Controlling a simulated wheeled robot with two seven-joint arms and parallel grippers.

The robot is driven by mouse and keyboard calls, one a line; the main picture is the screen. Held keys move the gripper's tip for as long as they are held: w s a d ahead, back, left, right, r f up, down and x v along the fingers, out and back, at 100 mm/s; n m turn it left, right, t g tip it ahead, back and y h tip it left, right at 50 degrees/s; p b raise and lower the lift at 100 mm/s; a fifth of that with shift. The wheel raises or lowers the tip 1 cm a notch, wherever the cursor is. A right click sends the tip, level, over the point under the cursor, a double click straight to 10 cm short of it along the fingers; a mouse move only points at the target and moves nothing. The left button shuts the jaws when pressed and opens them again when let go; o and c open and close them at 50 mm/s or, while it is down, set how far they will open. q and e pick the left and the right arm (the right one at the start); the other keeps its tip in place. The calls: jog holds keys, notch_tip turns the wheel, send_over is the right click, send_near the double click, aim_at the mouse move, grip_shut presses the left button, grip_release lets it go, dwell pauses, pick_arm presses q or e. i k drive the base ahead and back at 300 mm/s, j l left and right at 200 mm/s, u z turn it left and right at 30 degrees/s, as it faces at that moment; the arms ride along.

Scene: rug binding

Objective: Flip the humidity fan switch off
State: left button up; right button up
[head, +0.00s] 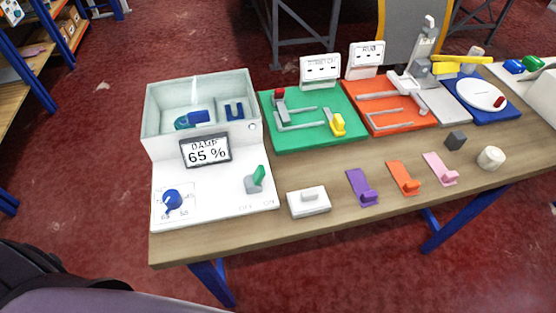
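The white humidity box (160,140) stands at the left end of the table, with an open compartment at its back holding blue and teal parts. Its display (206,150) reads "DAMP 65 %". On the box's white front panel (215,190) is a switch with a green lever (257,177) on a small grey base, near the right edge. The lever stands up and leans a little to the right. A blue knob (172,200) sits at the panel's left. Neither of my grippers shows.
A white block (308,202) and purple (361,188), orange (403,178) and pink (440,169) hooked pieces stand along the wooden table's front. Green (300,136) and orange-red (375,122) boards lie behind. Bare wood shows between the front pieces.

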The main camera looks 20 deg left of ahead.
aim_at(258, 175)
jog(key=i+l+u, duration=0.1)
jog(key=l+u, duration=0.3)
jog(key=i+l+u, duration=0.1)
jog(key=l+u, duration=0.15)
jog(key=u, duration=0.2)
jog(key=l+u, duration=0.3)
jog(key=l, duration=1.95)
jog(key=k, duration=0.05)
